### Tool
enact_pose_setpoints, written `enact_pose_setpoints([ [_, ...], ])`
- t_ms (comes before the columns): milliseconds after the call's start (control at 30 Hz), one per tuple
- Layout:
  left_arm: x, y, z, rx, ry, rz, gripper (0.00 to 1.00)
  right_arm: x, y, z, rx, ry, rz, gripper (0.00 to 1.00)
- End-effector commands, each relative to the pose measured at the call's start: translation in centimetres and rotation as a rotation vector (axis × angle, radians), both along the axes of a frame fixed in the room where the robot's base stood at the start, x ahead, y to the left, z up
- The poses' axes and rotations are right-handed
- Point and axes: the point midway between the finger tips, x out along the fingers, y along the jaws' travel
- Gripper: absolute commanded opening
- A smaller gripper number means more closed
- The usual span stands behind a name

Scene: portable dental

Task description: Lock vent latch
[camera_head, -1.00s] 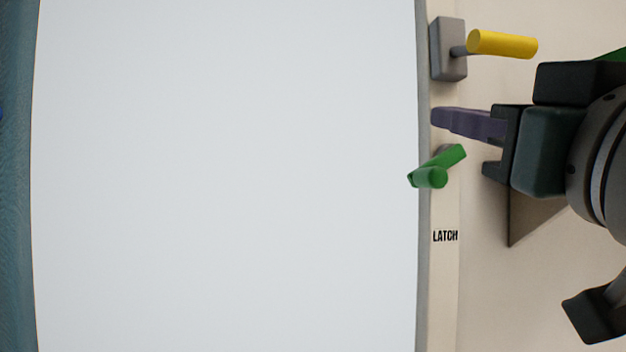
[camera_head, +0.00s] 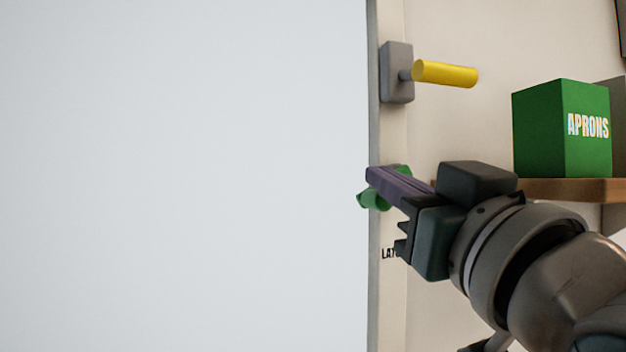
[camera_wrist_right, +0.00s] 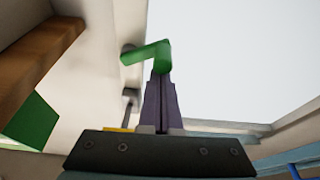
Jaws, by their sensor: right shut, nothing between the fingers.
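The green latch handle (camera_head: 373,199) is a bent lever on the pale frame strip beside the large white panel (camera_head: 190,180). A "LATCH" label (camera_head: 389,254) below it is partly covered by my right gripper (camera_head: 376,176). The gripper's purple fingers are shut and empty. They cross in front of the green handle in the head view and hide part of it. In the right wrist view, the fingertips (camera_wrist_right: 161,76) are at the bend of the green handle (camera_wrist_right: 150,52); whether they touch it I cannot tell. My left gripper is not in view.
A yellow handle (camera_head: 445,74) on a grey mount (camera_head: 397,88) sticks out from the strip above the green one. A green "APRONS" box (camera_head: 540,135) stands on a wooden shelf (camera_head: 575,190) at the right, close to my right arm.

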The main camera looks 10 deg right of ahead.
Motion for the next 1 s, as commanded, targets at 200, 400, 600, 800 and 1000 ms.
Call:
enact_pose_setpoints([
  [200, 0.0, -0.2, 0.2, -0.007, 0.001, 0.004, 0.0, 0.0, 0.0, -0.2, -0.045, -0.001, 0.0, 0.0],
  [400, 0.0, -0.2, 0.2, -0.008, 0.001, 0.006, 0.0, 0.0, -0.1, -0.4, -0.071, 0.0, 0.0, 0.0],
  [600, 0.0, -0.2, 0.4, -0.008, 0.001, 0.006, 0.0, 0.0, -0.1, -0.5, -0.115, -0.001, 0.0, 0.0],
  [800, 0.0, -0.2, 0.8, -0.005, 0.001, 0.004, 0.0, 0.1, -0.3, -0.9, -0.215, -0.002, -0.001, 0.0],
  [1000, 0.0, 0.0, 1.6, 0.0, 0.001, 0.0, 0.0, 0.1, -0.5, -1.6, -0.39, -0.008, 0.0, 0.0],
])
